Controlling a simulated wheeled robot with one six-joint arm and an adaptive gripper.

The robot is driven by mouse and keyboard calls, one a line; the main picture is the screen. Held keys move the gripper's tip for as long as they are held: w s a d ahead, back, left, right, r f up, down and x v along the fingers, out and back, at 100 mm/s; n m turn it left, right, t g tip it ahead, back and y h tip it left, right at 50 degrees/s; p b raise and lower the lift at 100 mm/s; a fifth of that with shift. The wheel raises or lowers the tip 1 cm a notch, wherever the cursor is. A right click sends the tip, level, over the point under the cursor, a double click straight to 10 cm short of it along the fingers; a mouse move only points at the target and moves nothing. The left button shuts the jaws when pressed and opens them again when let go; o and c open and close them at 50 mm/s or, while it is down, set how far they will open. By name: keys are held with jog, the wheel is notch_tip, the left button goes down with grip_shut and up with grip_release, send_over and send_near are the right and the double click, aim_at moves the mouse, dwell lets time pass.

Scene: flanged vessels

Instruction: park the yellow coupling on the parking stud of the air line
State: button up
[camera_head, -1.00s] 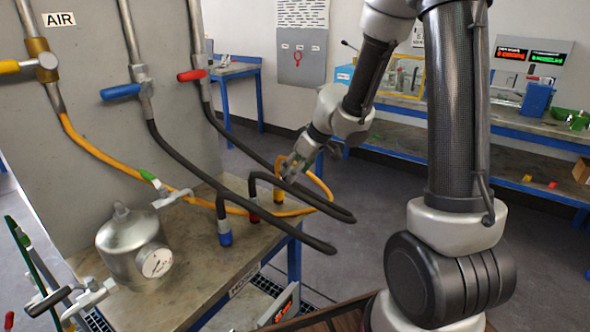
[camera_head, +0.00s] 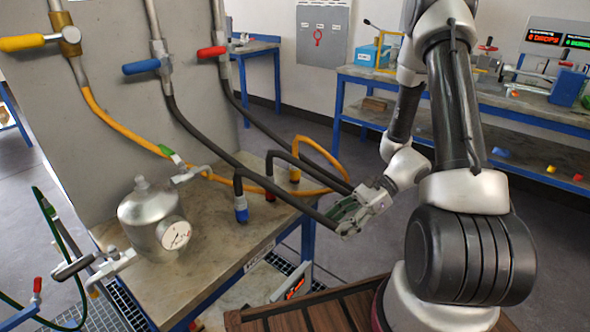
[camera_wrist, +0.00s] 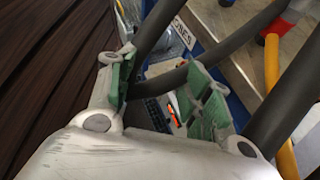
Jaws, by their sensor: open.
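The yellow coupling (camera_head: 294,174) stands upright at the bench's back edge, on the end of the looped yellow hose (camera_head: 322,150). What is under it, including any stud, is hidden. The hose runs back to the yellow-handled valve (camera_head: 68,42) on the air panel. My gripper (camera_head: 350,214) is open, with green finger pads, to the right of the coupling and apart from it. In the wrist view my gripper (camera_wrist: 165,78) has a black hose (camera_wrist: 160,80) crossing the view between its fingers; whether they touch cannot be told. The yellow hose (camera_wrist: 272,62) passes at right.
A blue coupling (camera_head: 241,211) and a red coupling (camera_head: 269,190) stand on the bench near the yellow one, with black hoses. The black hoses stick out over the bench edge by my gripper. A metal vessel with a gauge (camera_head: 174,236) stands at left. Open floor lies behind.

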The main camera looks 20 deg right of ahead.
jog(key=w+a+r+m+t+y, duration=0.1)
jog(key=w+r+m+t, duration=0.15)
jog(key=w, duration=0.25)
jog(key=w+a+r+m+t+y, duration=0.1)
jog(key=w+a+m+t+y, duration=0.1)
jog(key=w+t, duration=0.25)
jog(key=m+t, duration=0.3)
jog(key=t, duration=0.2)
send_near(296, 158)
jog(key=a, duration=0.2)
jog(key=shift+w+a+f+h, duration=0.15)
jog(key=shift+a+f+h, duration=0.15)
jog(key=shift+f, duration=0.05)
jog(key=shift+t, duration=0.4)
jog(key=x, duration=0.7)
jog(key=shift+w, duration=0.55)
grip_shut()
